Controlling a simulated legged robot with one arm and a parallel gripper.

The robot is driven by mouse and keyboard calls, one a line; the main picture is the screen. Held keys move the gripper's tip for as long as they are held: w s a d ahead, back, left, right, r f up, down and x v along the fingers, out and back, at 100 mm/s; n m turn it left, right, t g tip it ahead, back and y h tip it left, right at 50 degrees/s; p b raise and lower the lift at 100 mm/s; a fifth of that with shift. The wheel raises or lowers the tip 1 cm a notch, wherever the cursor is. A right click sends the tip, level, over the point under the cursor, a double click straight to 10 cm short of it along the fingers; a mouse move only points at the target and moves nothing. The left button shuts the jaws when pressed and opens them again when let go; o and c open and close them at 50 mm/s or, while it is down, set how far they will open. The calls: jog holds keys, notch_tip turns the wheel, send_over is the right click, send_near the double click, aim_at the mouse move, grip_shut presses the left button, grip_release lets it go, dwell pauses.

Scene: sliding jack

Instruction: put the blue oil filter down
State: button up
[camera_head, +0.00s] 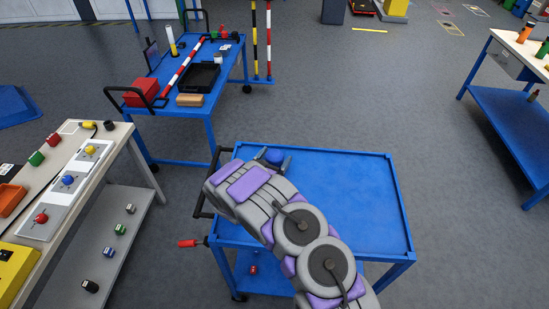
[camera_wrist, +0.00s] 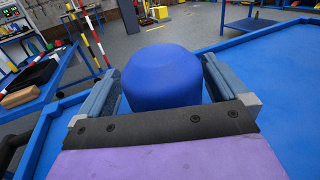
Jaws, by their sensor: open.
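The blue oil filter (camera_wrist: 162,78) stands upright between my gripper's fingers in the wrist view. In the head view the filter (camera_head: 274,156) shows at the far left corner of a blue cart (camera_head: 355,195), partly hidden by my arm. My gripper (camera_wrist: 160,95) is open, with one finger on each side of the filter. A small gap shows on the left side; on the right I cannot tell whether the finger touches. The filter's base is hidden behind the gripper body, so I cannot see its contact with the cart top.
The right part of the cart top is bare, with a raised rim around it. A second blue cart (camera_head: 215,112) behind holds a red box (camera_head: 141,92) and a black tray (camera_head: 199,78). A workbench (camera_head: 118,140) with coloured parts stands at left; another table (camera_head: 510,115) is at right.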

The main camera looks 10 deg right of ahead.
jog(key=shift+d+r, duration=0.1)
jog(key=shift+d, duration=0.15)
jog(key=p+v, duration=0.2)
jog(key=v, duration=0.5)
jog(key=shift+w+a, duration=0.15)
jog(key=shift+a, duration=0.05)
jog(key=shift+s+a, duration=0.1)
jog(key=shift+s, duration=0.2)
